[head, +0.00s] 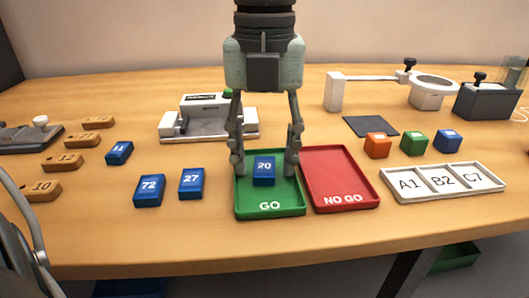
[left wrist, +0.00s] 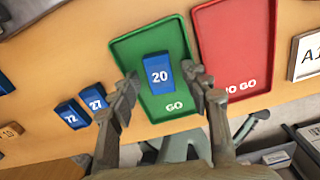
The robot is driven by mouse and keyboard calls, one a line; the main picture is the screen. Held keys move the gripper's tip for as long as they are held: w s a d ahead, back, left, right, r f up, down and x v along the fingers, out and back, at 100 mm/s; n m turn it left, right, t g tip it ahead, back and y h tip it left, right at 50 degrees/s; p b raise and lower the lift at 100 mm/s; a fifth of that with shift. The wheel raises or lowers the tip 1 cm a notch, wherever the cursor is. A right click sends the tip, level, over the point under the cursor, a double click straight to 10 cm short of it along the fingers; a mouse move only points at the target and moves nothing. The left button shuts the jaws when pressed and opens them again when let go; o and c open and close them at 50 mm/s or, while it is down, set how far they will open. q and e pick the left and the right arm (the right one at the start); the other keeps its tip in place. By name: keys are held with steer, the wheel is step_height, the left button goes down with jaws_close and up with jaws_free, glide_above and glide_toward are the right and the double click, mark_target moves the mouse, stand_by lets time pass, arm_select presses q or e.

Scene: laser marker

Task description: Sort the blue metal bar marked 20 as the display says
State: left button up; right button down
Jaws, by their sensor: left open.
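The blue metal bar marked 20 (head: 264,171) lies inside the green GO tray (head: 270,210), label up. In the left wrist view the bar (left wrist: 159,72) lies flat on the floor of the GO tray (left wrist: 184,42), clear of its rim. My left gripper (head: 265,165) points down over this tray. Its fingers are open, one on each side of the bar, with gaps between bar and fingers in the head view. It also shows in the left wrist view (left wrist: 160,76). The red NO GO tray (head: 341,181) beside it is empty. My right gripper is not in view.
Blue bars marked 72 (head: 149,190) and 27 (head: 191,183) lie left of the GO tray. A white device (head: 210,118) stands behind. A white A1, B2, C7 rack (head: 443,183) is at the right, with orange, green and blue blocks behind it.

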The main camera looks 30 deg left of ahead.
arm_select(q)
step_height(320, 180, up, 12)
stand_by(0.6)
